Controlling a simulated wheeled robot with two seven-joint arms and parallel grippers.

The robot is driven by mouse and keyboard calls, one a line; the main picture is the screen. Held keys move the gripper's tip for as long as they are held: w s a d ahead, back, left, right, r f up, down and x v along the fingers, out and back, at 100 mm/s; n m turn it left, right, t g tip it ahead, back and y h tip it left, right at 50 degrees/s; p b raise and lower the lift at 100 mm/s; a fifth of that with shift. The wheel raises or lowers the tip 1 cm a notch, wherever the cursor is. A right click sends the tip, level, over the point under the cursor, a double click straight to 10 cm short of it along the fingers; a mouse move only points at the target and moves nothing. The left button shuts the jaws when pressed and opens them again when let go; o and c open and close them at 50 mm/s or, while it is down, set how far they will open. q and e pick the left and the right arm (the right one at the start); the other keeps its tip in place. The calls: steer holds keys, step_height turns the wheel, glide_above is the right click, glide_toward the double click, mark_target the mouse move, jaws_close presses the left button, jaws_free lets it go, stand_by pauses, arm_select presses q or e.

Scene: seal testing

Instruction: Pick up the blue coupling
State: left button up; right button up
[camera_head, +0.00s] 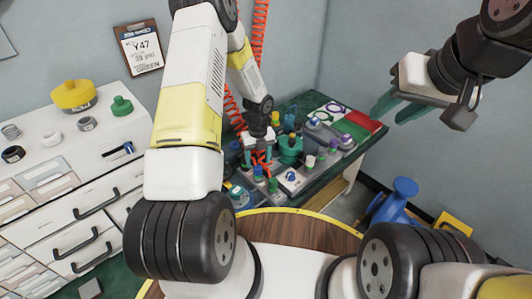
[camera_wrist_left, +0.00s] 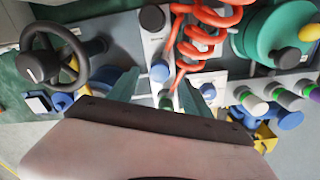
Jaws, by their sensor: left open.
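My left gripper (camera_head: 258,157) is open above the green-topped bench, with its teal fingers pointing down among the fixtures. In the left wrist view its fingers (camera_wrist_left: 161,93) stand apart. Neither is visibly gripped. I cannot tell for sure which blue part is the coupling. My right gripper (camera_head: 397,108) is open and empty, raised at the right, away from the bench fixtures.
An orange coiled hose (camera_wrist_left: 205,45) hangs close beside the left fingers. A black handwheel (camera_wrist_left: 52,62) and a green round housing (camera_wrist_left: 270,38) flank them. A blue flanged part (camera_head: 397,197) stands on the floor. The white drawer cabinet (camera_head: 70,168) is at left.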

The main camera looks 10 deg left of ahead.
mark_target(258, 167)
arm_select(q)
step_height(258, 167, down, 5)
steer(key=shift+w+a, duration=0.1)
jaws_close()
stand_by(0.3)
